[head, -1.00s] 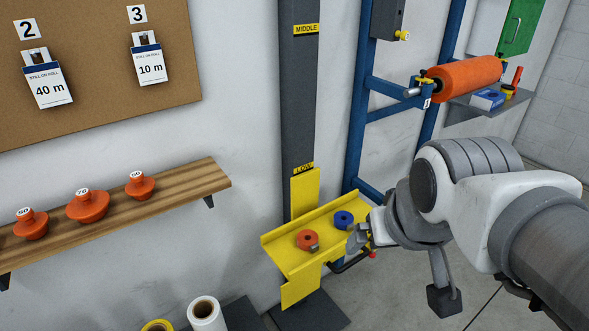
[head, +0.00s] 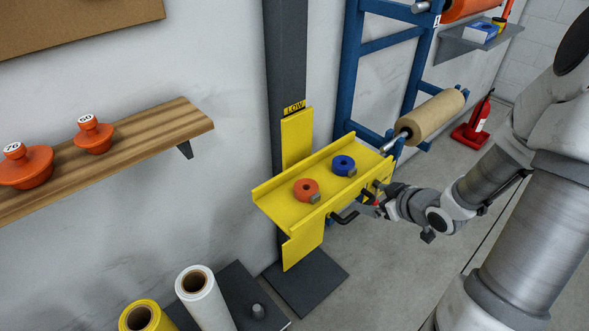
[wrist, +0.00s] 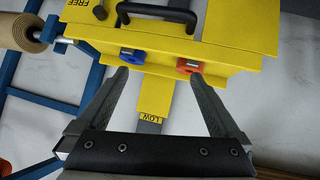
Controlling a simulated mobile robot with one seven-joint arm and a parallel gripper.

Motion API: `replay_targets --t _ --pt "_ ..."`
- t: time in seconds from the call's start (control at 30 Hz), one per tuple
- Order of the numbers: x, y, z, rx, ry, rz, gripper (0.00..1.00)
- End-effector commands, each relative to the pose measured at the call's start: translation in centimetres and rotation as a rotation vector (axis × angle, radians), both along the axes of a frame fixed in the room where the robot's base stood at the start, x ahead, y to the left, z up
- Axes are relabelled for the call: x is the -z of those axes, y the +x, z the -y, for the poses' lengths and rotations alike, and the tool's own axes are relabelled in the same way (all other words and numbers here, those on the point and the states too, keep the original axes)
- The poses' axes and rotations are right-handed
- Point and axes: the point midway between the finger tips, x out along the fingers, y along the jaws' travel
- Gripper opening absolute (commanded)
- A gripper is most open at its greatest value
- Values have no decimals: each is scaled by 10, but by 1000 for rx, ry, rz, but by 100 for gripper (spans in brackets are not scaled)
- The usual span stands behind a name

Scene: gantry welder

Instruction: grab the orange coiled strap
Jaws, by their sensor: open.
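The orange coiled strap (head: 307,190) lies on the yellow tray (head: 275,212), on its left part. A blue coiled strap (head: 343,166) lies on the same tray to the right of it. Both have a small grey buckle. In the wrist view the orange strap (wrist: 189,66) is partly hidden by the tray's edge, near the right fingertip, and the blue strap (wrist: 131,57) is near the left fingertip. My gripper (wrist: 160,82) is open with nothing between its fingers. In the head view it is at the tray's right front side, apart from the orange strap.
A black handle (head: 345,217) sticks out from the tray's front. A blue rack (head: 350,80) with a tan roll (head: 430,115) stands behind at the right. A wooden shelf (head: 150,143) with orange weights is at the left.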

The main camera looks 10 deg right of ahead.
Motion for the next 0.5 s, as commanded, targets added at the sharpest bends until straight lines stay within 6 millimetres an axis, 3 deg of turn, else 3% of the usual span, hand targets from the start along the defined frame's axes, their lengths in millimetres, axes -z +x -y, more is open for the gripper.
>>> replay_targets --t 0.03,0.1,0.3,0.5 --pt "17 -5 -6 -27 63 27 100" --pt "23 -10 -16 -67 136 73 100" --pt "24 -18 -33 -129 262 161 100" --pt "33 -2 -49 -144 283 178 100"
